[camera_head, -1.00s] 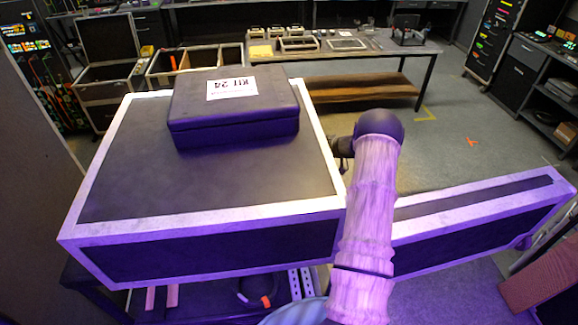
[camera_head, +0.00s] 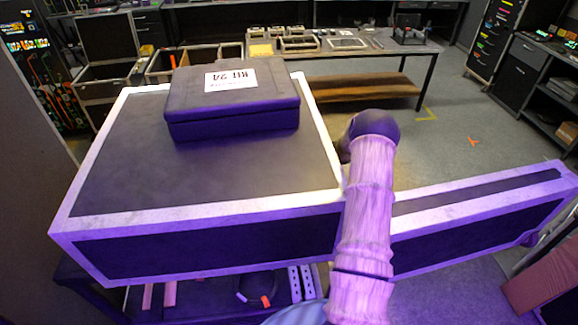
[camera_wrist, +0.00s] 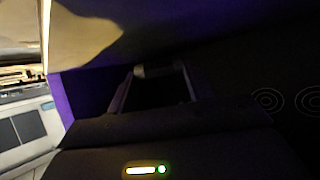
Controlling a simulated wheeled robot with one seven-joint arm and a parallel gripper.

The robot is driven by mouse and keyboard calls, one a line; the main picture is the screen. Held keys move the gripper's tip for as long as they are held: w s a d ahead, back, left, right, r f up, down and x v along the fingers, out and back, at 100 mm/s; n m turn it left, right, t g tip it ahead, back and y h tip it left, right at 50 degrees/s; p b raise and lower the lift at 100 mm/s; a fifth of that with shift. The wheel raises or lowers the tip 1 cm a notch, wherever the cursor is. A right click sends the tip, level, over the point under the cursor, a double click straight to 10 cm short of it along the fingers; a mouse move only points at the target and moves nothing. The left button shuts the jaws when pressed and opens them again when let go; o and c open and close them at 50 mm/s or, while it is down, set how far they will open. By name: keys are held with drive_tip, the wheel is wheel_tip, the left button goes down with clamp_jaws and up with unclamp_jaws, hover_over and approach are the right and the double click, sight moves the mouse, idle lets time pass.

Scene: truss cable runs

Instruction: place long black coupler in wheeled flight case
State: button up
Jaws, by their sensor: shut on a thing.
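My gripper (camera_wrist: 156,82) shows in the wrist view as two dark fingers, shut on a dark piece with a paler end (camera_wrist: 153,71). I take this piece for the long black coupler, but the picture is too dark to show its full shape. In the head view my arm reaches forward past the right edge of the big case, and its own bulk hides the gripper. An open flight case (camera_head: 105,88) with a raised lid stands at the back left. I cannot make out wheels on it.
A long, low pale-edged case (camera_head: 480,235) lies right of my arm. A table (camera_head: 345,52) with small parts stands behind.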

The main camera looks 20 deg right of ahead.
wheel_tip(320, 180, down, 2)
drive_tip(key=shift+f+b, duration=0.1)
drive_tip(key=shift+b, duration=0.3)
drive_tip(key=shift+a+f, duration=0.15)
drive_tip(key=shift+f, duration=0.15)
drive_tip(key=shift+w+a, duration=0.1)
drive_tip(key=shift+r, duration=0.1)
drive_tip(key=shift+f, duration=0.2)
drive_tip(key=o, duration=1)
drive_tip(key=shift+c, duration=0.2)
drive_tip(key=shift+r, duration=0.2)
